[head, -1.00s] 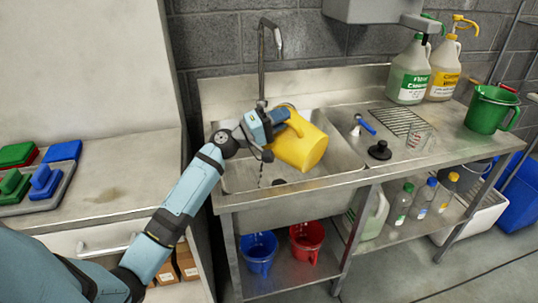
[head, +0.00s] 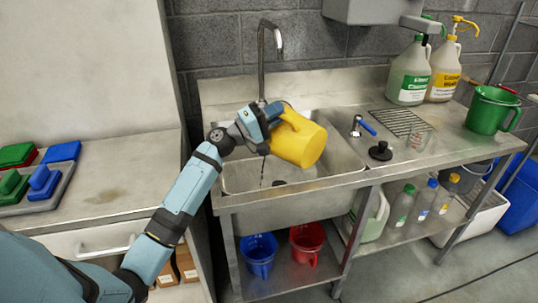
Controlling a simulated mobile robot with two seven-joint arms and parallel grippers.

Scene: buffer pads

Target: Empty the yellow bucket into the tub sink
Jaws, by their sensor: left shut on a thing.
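The yellow bucket (head: 302,143) is held above the tub sink (head: 345,157), tipped on its side with its base toward the right. My left gripper (head: 274,116) is shut on the bucket at its left side, by the handle. The bucket's mouth is turned away and I cannot see inside it. A thin dark trickle shows below the gripper, over the basin. The sink is a steel basin with a tall faucet (head: 262,55) behind it. My right gripper is not in view.
Blue (head: 259,254) and red (head: 307,243) buckets sit on the shelf below.

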